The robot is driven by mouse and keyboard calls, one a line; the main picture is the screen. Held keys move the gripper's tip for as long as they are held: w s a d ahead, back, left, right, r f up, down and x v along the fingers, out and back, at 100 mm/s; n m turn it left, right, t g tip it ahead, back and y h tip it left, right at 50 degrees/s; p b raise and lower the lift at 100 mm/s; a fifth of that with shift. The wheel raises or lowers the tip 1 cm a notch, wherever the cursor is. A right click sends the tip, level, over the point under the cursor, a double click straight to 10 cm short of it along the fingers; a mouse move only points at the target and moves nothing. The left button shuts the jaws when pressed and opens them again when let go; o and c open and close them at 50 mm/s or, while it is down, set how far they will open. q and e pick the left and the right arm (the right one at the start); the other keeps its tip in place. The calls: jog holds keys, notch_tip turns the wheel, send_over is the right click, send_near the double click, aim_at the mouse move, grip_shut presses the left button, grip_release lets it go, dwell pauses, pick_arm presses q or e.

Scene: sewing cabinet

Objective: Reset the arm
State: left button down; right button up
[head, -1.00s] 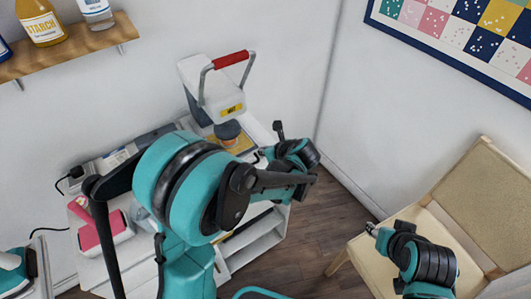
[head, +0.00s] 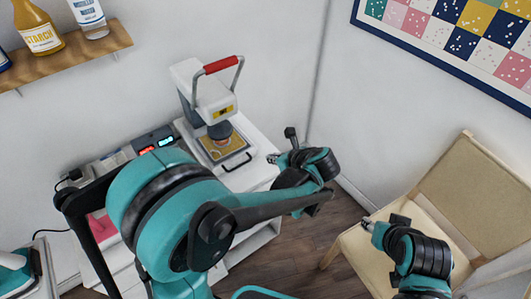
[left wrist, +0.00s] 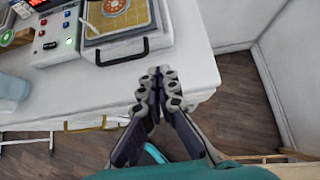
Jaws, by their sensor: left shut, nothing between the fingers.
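My left gripper (head: 273,158) is at the right end of the white cabinet top (head: 262,140), in front and to the right of the press. In the left wrist view its fingers (left wrist: 162,78) are together and empty, over the cabinet's front edge. The white heat press (head: 205,95) has a red-gripped handle (head: 221,65), which stands up. Its lower plate holds a tan sheet (head: 231,151) with an orange round patch, clear in the left wrist view (left wrist: 126,14). My right gripper (head: 367,224) is in front of the chair; its fingers are too small to judge.
A control box (head: 155,140) with lit displays stands left of the press. A wooden chair (head: 440,185) is at the right. A shelf (head: 65,55) with bottles is at the upper left. Open floor (head: 340,215) lies between cabinet and chair.

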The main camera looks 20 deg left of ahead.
pick_arm(q)
jog(key=shift+v, duration=0.85)
jog(key=s+a+r+n+h, duration=0.1)
jog(key=s+n+h, duration=0.1)
jog(key=s+n, duration=0.3)
jog(key=s+a+r+n+h, duration=0.1)
jog(key=s+n, duration=0.4)
jog(key=n, duration=0.7)
jog(key=s+a+r+n+t+h, duration=0.1)
jog(key=s+a+r+n+h, duration=0.1)
jog(key=n, duration=0.6)
jog(key=s+a+h, duration=0.1)
jog(key=s+h, duration=0.1)
jog(key=s, duration=0.1)
jog(key=shift+s+n+h, duration=0.3)
jog(key=shift+s, duration=0.1)
